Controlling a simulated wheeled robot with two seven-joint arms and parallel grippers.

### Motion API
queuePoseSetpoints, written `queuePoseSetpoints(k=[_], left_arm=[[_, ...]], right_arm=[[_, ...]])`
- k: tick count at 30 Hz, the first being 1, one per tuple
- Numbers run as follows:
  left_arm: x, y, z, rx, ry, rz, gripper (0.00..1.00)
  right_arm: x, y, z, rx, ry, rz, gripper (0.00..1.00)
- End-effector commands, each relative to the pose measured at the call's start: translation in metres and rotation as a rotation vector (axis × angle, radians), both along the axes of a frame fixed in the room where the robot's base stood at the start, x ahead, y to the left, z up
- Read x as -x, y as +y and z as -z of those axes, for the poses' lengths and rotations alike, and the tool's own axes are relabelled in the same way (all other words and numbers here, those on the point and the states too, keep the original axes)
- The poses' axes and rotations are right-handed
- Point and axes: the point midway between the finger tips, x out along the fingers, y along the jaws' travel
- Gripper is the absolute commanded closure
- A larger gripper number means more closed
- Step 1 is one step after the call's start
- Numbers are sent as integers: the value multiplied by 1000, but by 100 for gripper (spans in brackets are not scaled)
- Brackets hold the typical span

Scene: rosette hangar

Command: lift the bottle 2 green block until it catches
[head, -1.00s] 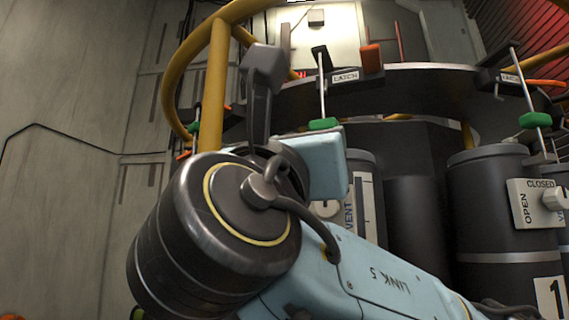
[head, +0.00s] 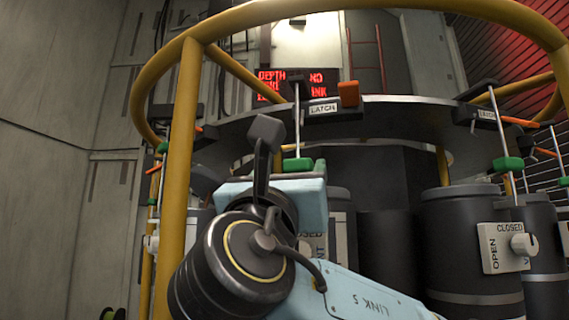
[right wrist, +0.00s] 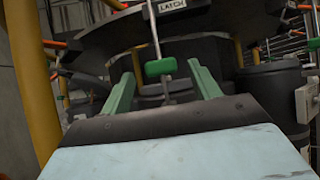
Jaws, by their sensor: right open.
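A green block (head: 298,164) sits on a thin vertical rod hanging below a box labelled LATCH (head: 323,108). In the right wrist view the block (right wrist: 160,67) appears framed between the two pale green fingers of my right gripper (right wrist: 165,60). The fingers are spread, with visible gaps on both sides of the block; its exact depth relative to the tips is unclear. In the head view my right wrist hides most of the gripper and the bottle behind it, and no number 2 is readable. An orange lever (head: 349,94) stands upright at the latch. My left gripper is not in view.
A yellow rail (head: 180,170) curves around the dark ring shelf (head: 400,112). Another green block (head: 507,164) hangs on a rod at the right, above a dark bottle (head: 470,250) with an OPEN/CLOSED valve plate (head: 502,250). More rods and blocks stand at far left and right.

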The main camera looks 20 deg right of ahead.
Motion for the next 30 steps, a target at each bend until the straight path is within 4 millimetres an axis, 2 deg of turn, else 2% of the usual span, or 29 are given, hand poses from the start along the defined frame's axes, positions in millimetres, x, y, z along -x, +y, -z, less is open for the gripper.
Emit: queuePoseSetpoints(k=[1, 14, 22, 29, 30], left_arm=[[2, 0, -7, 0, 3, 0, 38], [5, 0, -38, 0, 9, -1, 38], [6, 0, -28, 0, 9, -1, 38], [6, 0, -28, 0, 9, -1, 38], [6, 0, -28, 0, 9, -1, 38]], right_arm=[[-3, -2, -5, 0, 1, 1, 38], [-28, -17, -24, 0, 1, 3, 38], [-28, -17, -21, -1, 1, 1, 38], [-29, -17, -23, -1, 1, 1, 38], [-29, -17, -23, -1, 1, 0, 43]])
